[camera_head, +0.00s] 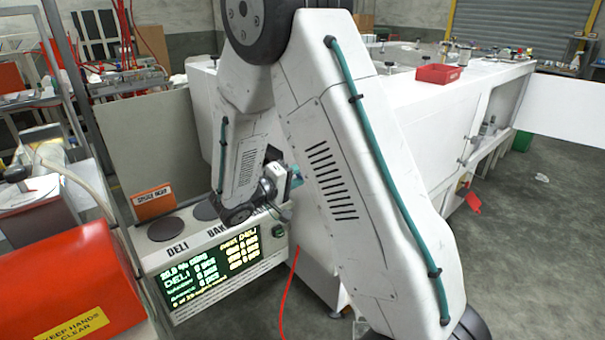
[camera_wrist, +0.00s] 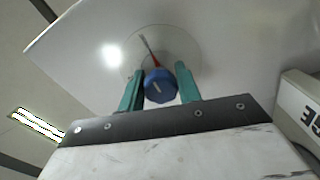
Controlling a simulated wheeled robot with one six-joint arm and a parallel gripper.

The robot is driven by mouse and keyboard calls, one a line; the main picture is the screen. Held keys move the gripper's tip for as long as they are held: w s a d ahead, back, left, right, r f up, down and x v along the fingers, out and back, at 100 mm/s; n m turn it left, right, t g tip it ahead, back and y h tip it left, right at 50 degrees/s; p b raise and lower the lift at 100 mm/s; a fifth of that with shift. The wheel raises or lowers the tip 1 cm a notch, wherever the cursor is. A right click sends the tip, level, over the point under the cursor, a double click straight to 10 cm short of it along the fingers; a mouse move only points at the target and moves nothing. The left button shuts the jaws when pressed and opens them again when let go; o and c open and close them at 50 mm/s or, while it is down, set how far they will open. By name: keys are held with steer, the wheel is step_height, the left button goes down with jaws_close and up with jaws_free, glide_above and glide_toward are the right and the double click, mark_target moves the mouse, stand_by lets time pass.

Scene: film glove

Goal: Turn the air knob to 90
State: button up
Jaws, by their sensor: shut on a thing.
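The air knob (camera_wrist: 157,90) is a round blue knob with a pale pointer line, on a white panel in the wrist view. A pale round dial (camera_wrist: 178,42) with a red pointer (camera_wrist: 153,55) lies around and above it; its figures are too faint to read. My gripper (camera_wrist: 159,72) has its two teal fingers shut on the knob, one on each side. In the head view my arm hides most of the gripper, the knob and the dial.
A scale-like machine with a green-lit display (camera_head: 200,275) stands left of my arm. A red-orange housing (camera_head: 62,275) is at the front left. A long white machine (camera_head: 440,105) with a red bin (camera_head: 439,73) runs behind.

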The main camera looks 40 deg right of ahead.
stand_by(0.4)
steer(key=o, duration=1)
steer(key=shift+c, duration=0.2)
steer(key=shift+a, duration=0.1)
steer(key=a, duration=0.7)
steer(key=shift+s+a, duration=0.15)
steer(key=shift+a, duration=0.2)
